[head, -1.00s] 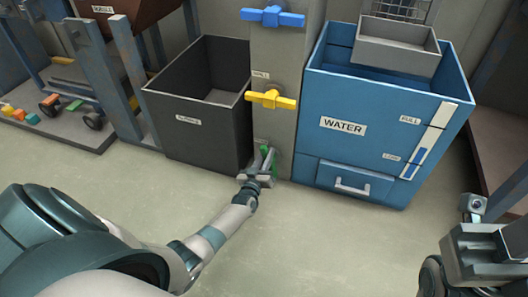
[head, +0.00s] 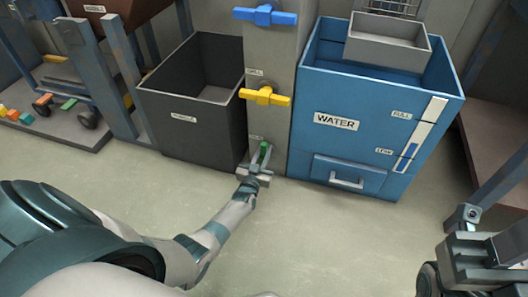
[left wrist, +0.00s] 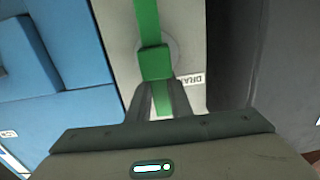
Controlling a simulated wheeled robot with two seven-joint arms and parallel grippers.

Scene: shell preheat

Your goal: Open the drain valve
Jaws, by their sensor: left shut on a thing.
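The green drain valve handle (head: 264,153) is low on the grey pillar (head: 268,120), under a yellow and a blue handle. In the left wrist view the green handle (left wrist: 149,22) runs up the picture from its hub, beside a partly hidden "DRAIN" label (left wrist: 192,81). My left gripper (head: 258,167) is at the handle and shut on it; in the left wrist view its fingers (left wrist: 160,95) meet the green bar on both sides. My right gripper (head: 490,255) is at the lower right, away from the valve; its fingers do not show clearly.
The yellow handle (head: 265,96) and blue handle (head: 265,14) stick out above. A dark open bin (head: 185,135) stands left of the pillar. The blue WATER tank (head: 330,145), with a drawer handle (head: 347,181), stands right. The floor in front is clear.

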